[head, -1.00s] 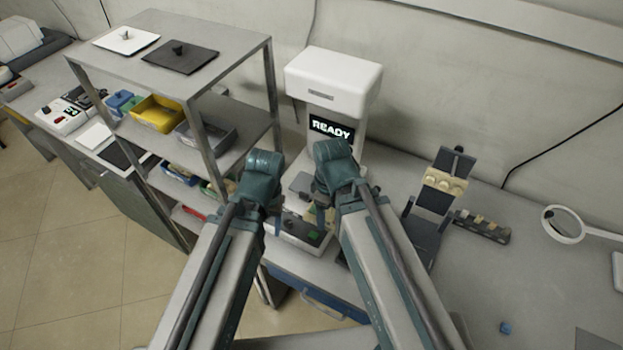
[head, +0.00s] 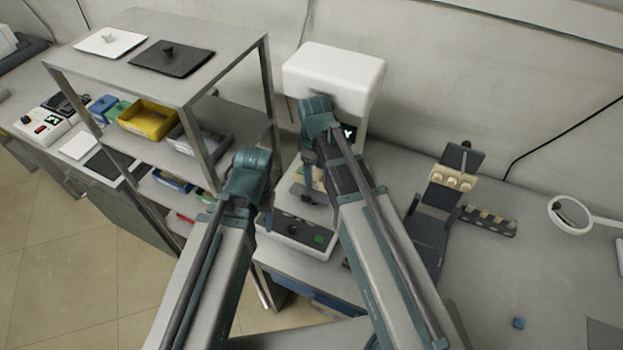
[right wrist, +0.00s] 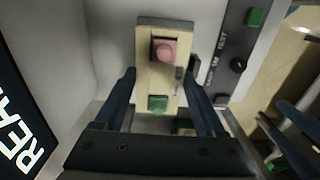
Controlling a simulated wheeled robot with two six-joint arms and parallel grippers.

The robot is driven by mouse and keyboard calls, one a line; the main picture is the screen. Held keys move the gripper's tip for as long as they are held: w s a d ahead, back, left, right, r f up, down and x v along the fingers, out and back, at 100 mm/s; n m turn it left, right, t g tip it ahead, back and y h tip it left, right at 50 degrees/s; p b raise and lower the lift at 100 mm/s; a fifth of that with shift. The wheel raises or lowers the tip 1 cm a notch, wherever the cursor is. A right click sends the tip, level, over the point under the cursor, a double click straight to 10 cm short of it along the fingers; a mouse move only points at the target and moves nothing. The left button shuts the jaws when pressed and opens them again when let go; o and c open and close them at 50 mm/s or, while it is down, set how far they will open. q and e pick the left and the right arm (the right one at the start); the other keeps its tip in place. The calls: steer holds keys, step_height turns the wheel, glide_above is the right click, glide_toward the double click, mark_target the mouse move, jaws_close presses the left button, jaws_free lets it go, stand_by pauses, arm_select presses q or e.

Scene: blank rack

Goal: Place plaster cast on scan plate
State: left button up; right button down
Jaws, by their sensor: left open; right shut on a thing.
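My right gripper (right wrist: 162,100) has its two dark fingers shut on the sides of a beige block with a pink piece and a green piece, which I take to be the plaster cast (right wrist: 148,76). In the head view the cast (head: 318,177) shows small and partly covered, inside the bay of the white scanner (head: 335,72). The scan plate cannot be told apart; the gripper and cast cover much of the bay. Whether the cast touches anything below is unclear. My left gripper (head: 266,216) is open, left of the scanner base; its fingers are mostly hidden.
A metal rack (head: 225,42) with a yellow bin (head: 148,119) and other bins stands close on the left. The scanner base (head: 300,232) has a green button. A dark stand (head: 436,196) with beige pieces and a magnifier (head: 570,216) are on the right. The bench's front right is mostly clear.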

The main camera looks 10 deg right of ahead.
mark_target(314, 175)
steer(key=shift+d+f, duration=0.1)
steer(key=shift+f, duration=0.15)
step_height(314, 175, down, 3)
steer(key=b, duration=0.3)
steer(key=shift+f+b, duration=0.1)
steer(key=shift+b, duration=0.25)
steer(key=shift+c, duration=1.2)
jaws_free()
